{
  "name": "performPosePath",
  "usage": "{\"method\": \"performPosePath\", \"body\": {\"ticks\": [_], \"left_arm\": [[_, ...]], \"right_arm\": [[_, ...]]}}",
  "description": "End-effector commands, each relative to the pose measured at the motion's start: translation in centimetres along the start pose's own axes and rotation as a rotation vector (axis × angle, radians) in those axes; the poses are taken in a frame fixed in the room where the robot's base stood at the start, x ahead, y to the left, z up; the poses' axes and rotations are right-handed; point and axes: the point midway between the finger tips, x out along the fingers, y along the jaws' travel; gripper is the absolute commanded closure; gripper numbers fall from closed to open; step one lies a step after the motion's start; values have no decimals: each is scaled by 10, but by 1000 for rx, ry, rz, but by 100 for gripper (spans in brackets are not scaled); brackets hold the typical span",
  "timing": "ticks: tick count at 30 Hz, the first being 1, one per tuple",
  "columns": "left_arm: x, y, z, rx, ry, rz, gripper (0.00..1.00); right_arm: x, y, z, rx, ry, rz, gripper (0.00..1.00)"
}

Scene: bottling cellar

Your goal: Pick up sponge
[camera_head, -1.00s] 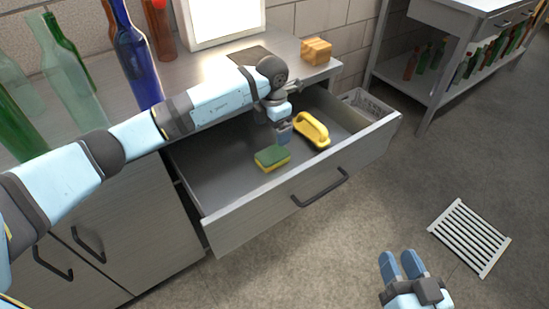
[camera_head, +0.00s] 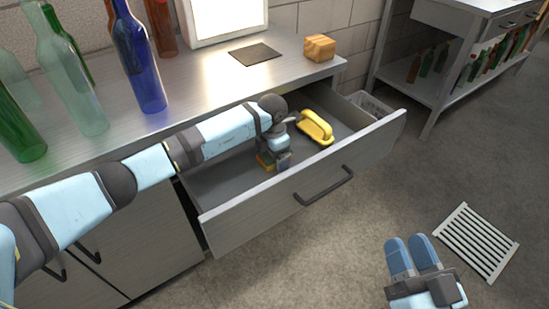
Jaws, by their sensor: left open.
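The green and yellow sponge (camera_head: 264,161) lies in the open drawer (camera_head: 218,187), near its front left, and is mostly hidden by my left gripper. My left gripper (camera_head: 276,166) is open and points down into the drawer at the sponge. I cannot tell whether its fingers are around the sponge or touching it. My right gripper (camera_head: 411,243) is at the bottom right above the floor, away from the drawer. No object shows in it, and I cannot tell whether its fingers are slightly apart or together.
A yellow handled object (camera_head: 315,127) lies in the drawer, right of my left gripper. The drawer front with its dark handle (camera_head: 324,188) stands out from the counter. Glass bottles (camera_head: 138,60) stand on the counter's left. A small box (camera_head: 319,47) sits at its right corner.

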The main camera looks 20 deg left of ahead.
Motion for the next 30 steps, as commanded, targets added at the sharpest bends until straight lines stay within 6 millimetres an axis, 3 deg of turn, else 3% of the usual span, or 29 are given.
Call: {"method": "performPosePath", "body": {"ticks": [4, 9, 11, 23, 30], "left_arm": [[-1, 0, 0, 0, 0, 0, 3], [-1, 0, 0, 0, 0, 0, 42], [-1, 0, 0, 0, 0, 0, 53], [-3, 0, 0, 0, 0, 1, 54], [-27, 1, 0, 0, -1, 2, 54]], "right_arm": [[0, 0, 0, 0, -1, 1, 62], [0, 0, 0, 0, -2, 1, 62], [0, 0, 0, 0, -2, 1, 62], [0, 0, 0, -1, -4, 2, 62], [1, 0, -8, -8, 10, 5, 62]]}}
